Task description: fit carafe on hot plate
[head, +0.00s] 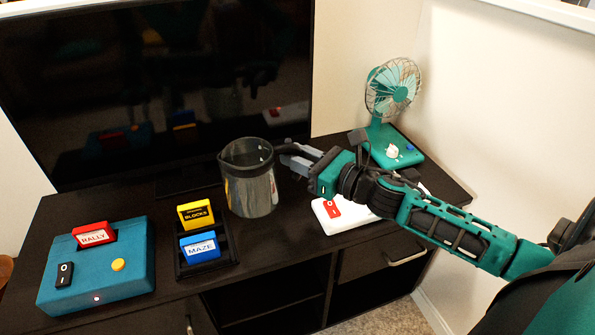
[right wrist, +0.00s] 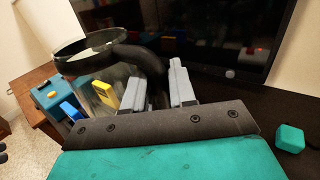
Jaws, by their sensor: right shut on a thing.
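The clear glass carafe (head: 250,192) with a black rim and handle is upright over the middle of the dark cabinet top. It also shows in the right wrist view (right wrist: 88,75). My right gripper (head: 284,155) is shut on the carafe's black handle, which passes between the fingers in the right wrist view (right wrist: 158,88). I cannot tell whether the carafe's base touches the cabinet top. A flat white unit with a red switch, seemingly the hot plate (head: 345,226), lies to the right of the carafe. My right arm hides part of it. My left gripper is not in view.
A black screen (head: 150,90) stands behind. A teal console (head: 125,275) with a red RALLY cartridge is at the left. A black rack (head: 222,262) holding yellow BLOCKS and blue MAZE cartridges stands close to the carafe's left. A teal fan (head: 392,90) stands at the back right.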

